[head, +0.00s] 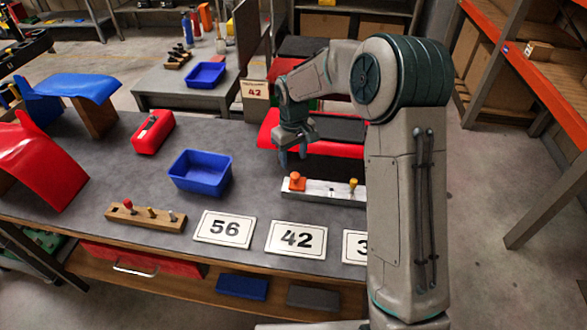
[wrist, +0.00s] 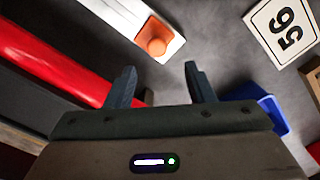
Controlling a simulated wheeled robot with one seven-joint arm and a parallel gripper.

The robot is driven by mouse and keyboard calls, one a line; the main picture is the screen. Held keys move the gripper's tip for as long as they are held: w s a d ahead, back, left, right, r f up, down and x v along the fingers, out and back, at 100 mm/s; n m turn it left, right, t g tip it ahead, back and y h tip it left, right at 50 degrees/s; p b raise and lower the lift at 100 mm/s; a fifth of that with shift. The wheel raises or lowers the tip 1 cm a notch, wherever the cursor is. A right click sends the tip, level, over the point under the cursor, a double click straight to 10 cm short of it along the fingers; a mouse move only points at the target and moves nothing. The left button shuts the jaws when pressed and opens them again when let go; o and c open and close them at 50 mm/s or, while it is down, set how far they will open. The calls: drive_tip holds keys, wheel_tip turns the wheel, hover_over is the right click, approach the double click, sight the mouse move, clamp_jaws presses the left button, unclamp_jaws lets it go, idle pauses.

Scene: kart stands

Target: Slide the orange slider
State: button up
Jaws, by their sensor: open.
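The orange slider (head: 297,182) is a small orange block with a round knob on top, at the left end of a pale metal rail (head: 322,193). The rail lies on the grey workbench, and its right part is hidden behind my arm. My gripper (head: 293,154) is open and empty, above and behind the slider in the head view. In the wrist view the orange slider (wrist: 153,38) lies beyond the fingertips of my gripper (wrist: 160,72), near one end of the rail (wrist: 118,15). The fingers are apart from it.
A yellow knob (head: 353,185) stands farther right on the rail. A red kart part (head: 265,135) lies behind it. A blue bin (head: 225,174), a wooden block with several pegs (head: 172,222) and number plates (head: 224,229) are nearby. Bare bench lies left of the rail.

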wheel_tip(320, 180, up, 7)
idle(0.3)
drive_tip(key=s+d+r+m+t, duration=0.1)
drive_tip(key=s+d+r+m, duration=0.1)
drive_tip(key=s+d+r, duration=0.35)
drive_tip(key=s+d+r+m, duration=0.1)
drive_tip(key=s+d+r, duration=0.1)
drive_tip(key=s, duration=0.7)
drive_tip(key=s+d+f+m+t, duration=0.1)
drive_tip(key=s+d+m, duration=0.1)
drive_tip(key=s, duration=0.5)
drive_tip(key=s+d+f+m+t, duration=0.1)
drive_tip(key=s+d, duration=0.2)
drive_tip(key=s, duration=0.5)
drive_tip(key=shift+m, duration=0.4)
drive_tip(key=shift+w+d, duration=0.1)
idle(0.4)
